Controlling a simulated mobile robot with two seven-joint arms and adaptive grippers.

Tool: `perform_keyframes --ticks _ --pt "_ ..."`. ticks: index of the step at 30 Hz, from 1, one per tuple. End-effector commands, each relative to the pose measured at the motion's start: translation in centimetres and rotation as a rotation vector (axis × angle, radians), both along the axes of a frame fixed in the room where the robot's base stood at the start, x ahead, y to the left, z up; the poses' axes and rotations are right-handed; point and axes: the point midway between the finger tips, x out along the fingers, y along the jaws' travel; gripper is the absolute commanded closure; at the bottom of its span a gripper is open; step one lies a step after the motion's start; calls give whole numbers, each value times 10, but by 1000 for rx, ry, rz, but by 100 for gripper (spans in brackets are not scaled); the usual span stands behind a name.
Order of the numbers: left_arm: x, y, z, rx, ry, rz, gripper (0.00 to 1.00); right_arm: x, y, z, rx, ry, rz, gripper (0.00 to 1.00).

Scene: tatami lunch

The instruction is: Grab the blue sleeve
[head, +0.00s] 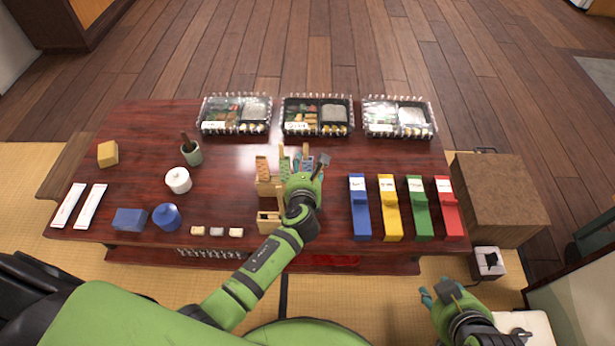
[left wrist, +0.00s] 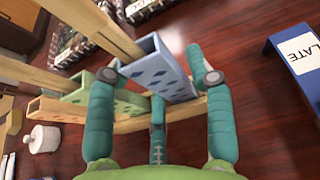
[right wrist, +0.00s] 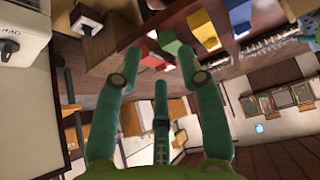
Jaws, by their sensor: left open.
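The blue sleeve (left wrist: 160,75), patterned with darker blue diamonds, lies between the spread fingers of my left gripper (left wrist: 152,62) in the left wrist view. The fingers are open on either side of it. I cannot tell whether they touch it. In the head view the blue sleeve (head: 305,163) shows just behind my left gripper (head: 304,182), which hides part of it. A green sleeve (left wrist: 95,91) stands beside it in the wooden rack (head: 268,187). My right gripper (head: 441,296) is open and empty in front of the table's right end.
Blue, yellow, green and red boxes (head: 390,207) stand right of the rack. Three clear-lidded lunch trays (head: 318,115) line the back. A white pot (head: 178,180), a blue jar (head: 166,216) and a green cup (head: 191,153) stand left. The table between rack and trays is mostly clear.

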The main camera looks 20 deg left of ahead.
Motion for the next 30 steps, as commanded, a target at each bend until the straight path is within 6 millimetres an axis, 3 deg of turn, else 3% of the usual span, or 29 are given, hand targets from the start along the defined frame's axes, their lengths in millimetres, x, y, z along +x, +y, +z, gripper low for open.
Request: perform_keyframes --ticks 6,9,23,30 --pt "0 0 0 0 0 0 47 1 0 1 0 -5 1 60" --pt "0 0 0 0 0 0 75 1 0 1 0 -4 1 60" --pt "0 0 2 0 -1 0 76 -2 0 -1 -2 10 0 60" --pt "0 0 11 0 -1 0 76 -18 -7 -14 -18 113 -13 60"
